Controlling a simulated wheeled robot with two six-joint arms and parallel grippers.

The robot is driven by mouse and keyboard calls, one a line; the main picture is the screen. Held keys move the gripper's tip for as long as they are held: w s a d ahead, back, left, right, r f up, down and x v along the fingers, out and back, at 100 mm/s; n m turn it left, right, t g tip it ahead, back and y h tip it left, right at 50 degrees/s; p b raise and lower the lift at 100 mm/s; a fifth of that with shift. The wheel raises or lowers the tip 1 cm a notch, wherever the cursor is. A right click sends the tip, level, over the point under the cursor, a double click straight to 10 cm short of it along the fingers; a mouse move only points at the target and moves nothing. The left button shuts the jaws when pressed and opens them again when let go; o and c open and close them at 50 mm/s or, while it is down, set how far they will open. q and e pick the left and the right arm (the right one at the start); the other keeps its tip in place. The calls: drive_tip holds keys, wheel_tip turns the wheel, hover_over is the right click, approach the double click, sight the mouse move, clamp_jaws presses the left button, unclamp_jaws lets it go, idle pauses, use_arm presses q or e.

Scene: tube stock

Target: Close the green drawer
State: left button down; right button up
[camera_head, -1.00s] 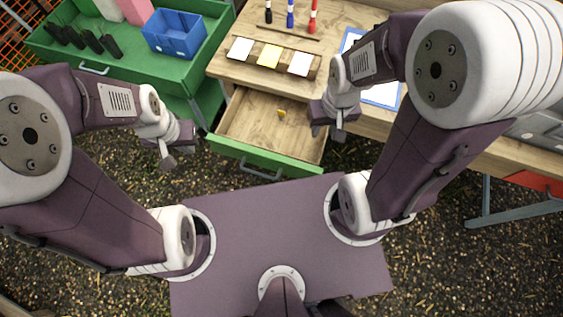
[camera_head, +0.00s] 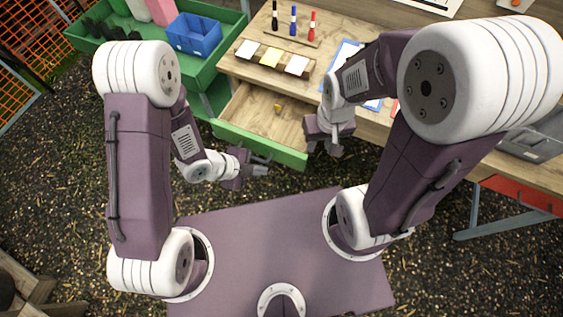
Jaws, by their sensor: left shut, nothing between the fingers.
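The green drawer (camera_head: 285,150) is open under the wooden desk, its front panel facing me and its wooden inside showing. A small yellow object (camera_head: 277,107) lies inside it. The drawer's grey handle (camera_head: 256,157) is partly hidden by my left gripper. My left gripper (camera_head: 264,170) is shut and empty, just in front of the drawer front, around handle height in the picture. I cannot tell whether it touches. My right gripper (camera_head: 334,149) hangs beside the drawer's right end, in front of the desk edge; its finger gap is not clear.
The desk (camera_head: 243,74) holds three markers, paper notes and a blue-edged sheet. A green bench (camera_head: 205,72) with a blue bin (camera_head: 194,36) stands at the left. A red drawer (camera_head: 520,195) is under the desk at right. Bare ground lies between my base and the drawer.

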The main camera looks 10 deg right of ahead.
use_arm(q)
drive_tip(key=w+d+f+b, duration=0.1)
drive_tip(key=d+f+b, duration=0.1)
drive_tip(key=b, duration=0.1)
drive_tip(key=w+d+f+b, duration=0.2)
drive_tip(key=d+f+b, duration=0.1)
drive_tip(key=w+d+f+b, duration=0.1)
drive_tip(key=d+f+b, duration=0.1)
drive_tip(key=b, duration=0.2)
drive_tip(key=shift+w+d+f, duration=0.15)
drive_tip(key=shift+w+d, duration=0.1)
drive_tip(key=shift+d, duration=0.15)
